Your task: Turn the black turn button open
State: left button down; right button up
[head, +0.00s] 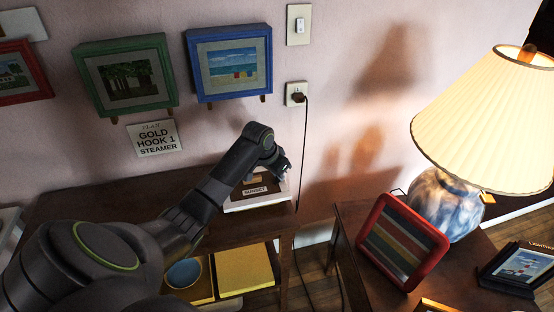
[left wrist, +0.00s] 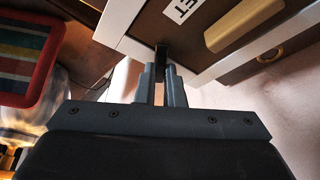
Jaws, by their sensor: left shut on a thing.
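The black turn button (left wrist: 161,56) shows in the left wrist view at the edge of a white-edged frame (left wrist: 119,20) with a brown back. My left gripper (left wrist: 161,84) is shut on the turn button, with one finger on each side of it. In the head view my left gripper (head: 283,168) is at the right end of the frame (head: 258,203), which lies on the brown cabinet top and bears a "SUNSET" label (head: 255,188). The turn button is hidden there. My right gripper is not in view.
A tan wooden block (left wrist: 243,23) is on the frame's back. A power cord (head: 304,140) hangs from the outlet close to the gripper. A lamp (head: 445,200) and a red striped frame (head: 436,241) stand on the right table. The cabinet top (head: 90,195) left of the frame looks clear.

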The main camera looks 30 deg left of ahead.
pick_arm(q)
jog(key=n+p, duration=0.2)
jog(key=p, duration=0.1)
jog(key=n+y+p, duration=0.1)
jog(key=n+p, duration=0.1)
jog(key=d+n+y+p, duration=0.1)
jog(key=n+p, duration=0.1)
jog(key=p, duration=0.1)
jog(key=shift+r+p, duration=0.35)
jog(key=n+p, duration=0.1)
jog(key=n+y, duration=0.1)
jog(key=shift+w+d+f+n+g+p, duration=0.1)
jog(key=shift+w+f+n+g+p, duration=0.05)
jog(key=shift+n+g+p, duration=0.2)
jog(key=shift+w+d+f+n+g+y+p, duration=0.1)
jog(key=shift+n+g+y+p, duration=0.15)
jog(key=shift+n, duration=0.5)
jog(key=shift+f+n+g+y+p, duration=0.1)
jog(key=shift+n+y+p, duration=0.15)
jog(key=shift+n, duration=0.45)
jog(key=c, duration=1.5)
grip_release()
jog(key=shift+r, duration=0.15)
jog(key=v, duration=1.7)
jog(key=shift+d+r, duration=0.1)
